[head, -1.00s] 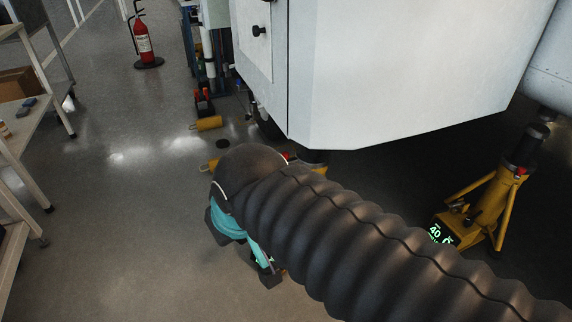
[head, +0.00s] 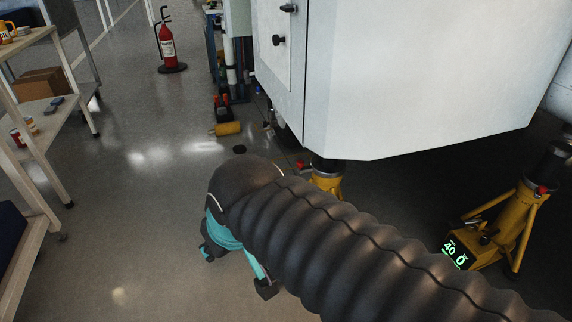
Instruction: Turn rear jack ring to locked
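In the head view a yellow jack (head: 512,222) stands at the right under the white body (head: 420,70), with a dark upper column, a red knob and a lit green display reading 40 and 0. A second yellow jack (head: 326,178) shows under the body's lower edge, mostly hidden behind my arm. I cannot tell which is the rear jack, and no lock marking is legible. My gripper (head: 236,270) points down over bare floor, left of both jacks and apart from them. My arm hides part of it. Its fingers look spread, with nothing visible between them.
A shelf unit (head: 38,140) with boxes and small items stands along the left. A red fire extinguisher (head: 167,45) stands at the back. A yellow cylinder (head: 228,129) lies on the floor near the body. The floor between shelf and arm is clear.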

